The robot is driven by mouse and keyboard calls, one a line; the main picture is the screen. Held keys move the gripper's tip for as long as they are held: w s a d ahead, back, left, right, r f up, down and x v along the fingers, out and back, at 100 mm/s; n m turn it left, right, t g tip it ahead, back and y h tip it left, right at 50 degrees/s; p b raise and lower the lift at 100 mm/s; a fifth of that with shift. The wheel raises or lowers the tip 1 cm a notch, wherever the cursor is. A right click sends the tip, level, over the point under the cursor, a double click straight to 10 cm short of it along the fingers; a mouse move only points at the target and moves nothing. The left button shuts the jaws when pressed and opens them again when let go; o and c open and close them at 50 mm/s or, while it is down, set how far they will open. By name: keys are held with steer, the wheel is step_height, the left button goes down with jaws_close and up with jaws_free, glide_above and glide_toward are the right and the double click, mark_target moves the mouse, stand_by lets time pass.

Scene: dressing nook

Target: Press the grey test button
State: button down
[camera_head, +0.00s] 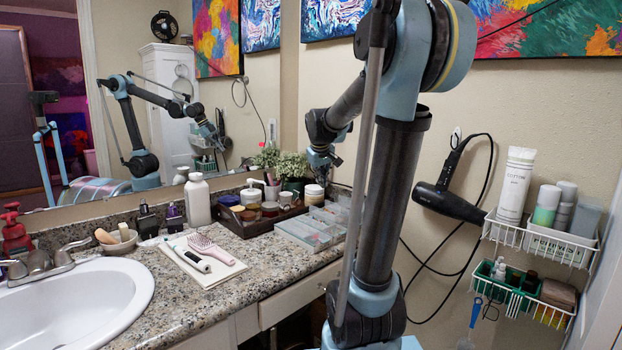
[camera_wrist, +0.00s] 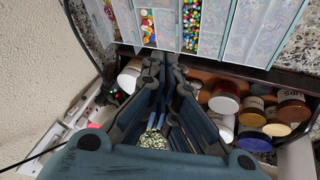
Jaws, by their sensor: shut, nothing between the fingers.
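My gripper (camera_wrist: 163,68) is shut and empty, its dark fingers close together in the middle of the wrist view. In the head view my gripper (camera_head: 325,158) is near the wall at the back of the counter, above the jars. A white wall fitting (camera_wrist: 48,142) with a small pinkish-red part shows left of the fingers in the wrist view, apart from them. Dark and green bits lie close to it. I cannot make out the grey test button; it is too small or hidden. In the head view my arm covers part of the wall there.
A dark tray (camera_head: 239,226) of jars and a clear box (camera_head: 310,231) of beads stand on the counter below my gripper. A leafy plant (camera_head: 283,164) is beside it. A black hair dryer (camera_head: 450,203) hangs on the right wall, with a cord. A mirror is at the left.

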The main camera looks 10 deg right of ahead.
steer(key=w+a+r+n, duration=0.1)
steer(key=w, duration=0.6)
steer(key=w+a+r+t, duration=0.1)
steer(key=w+a, duration=0.1)
steer(key=w, duration=0.6)
steer(key=shift+a+r+n+t, duration=0.15)
steer(key=shift+r+n+t, duration=0.15)
steer(key=shift+n, duration=0.1)
steer(key=shift+w+f, duration=0.1)
steer(key=shift+w, duration=0.05)
steer(key=x, duration=1)
steer(key=shift+w+f, duration=0.1)
steer(key=shift+f, duration=0.05)
steer(key=shift+w+d, duration=0.3)
steer(key=shift+d, duration=0.3)
steer(key=shift+w+d, duration=0.3)
steer(key=shift+d, duration=0.3)
steer(key=shift+w+d, duration=0.45)
steer(key=shift+d, duration=0.15)
